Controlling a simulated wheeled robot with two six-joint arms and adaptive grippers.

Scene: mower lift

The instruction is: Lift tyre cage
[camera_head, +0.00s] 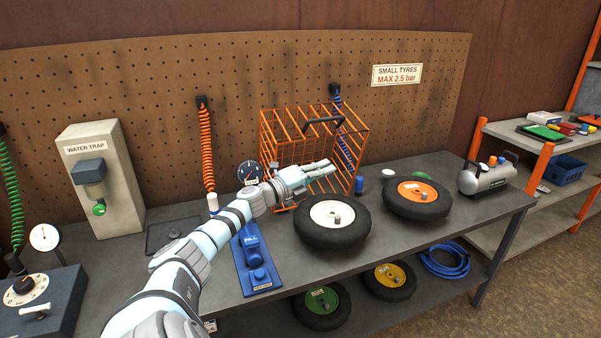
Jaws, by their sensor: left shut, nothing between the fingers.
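The orange wire tyre cage (289,124) stands on the grey workbench against the pegboard. It has a dark handle (323,124) on its upper part. My left gripper (330,167) is in front of the cage's lower part, below the handle, and hides some of its bars. Its fingers are shut and nothing shows between them. I cannot tell whether it touches the bars. A tyre with a white hub (324,212) lies just below the gripper in the picture. My right gripper is not in view.
A tyre with an orange hub (417,191) and a grey compressor (487,177) are on the right of the bench. A blue fill unit (254,262) lies beside my left arm. A water trap (100,180) stands at the left. Orange (206,145) and blue coiled hoses hang near the cage.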

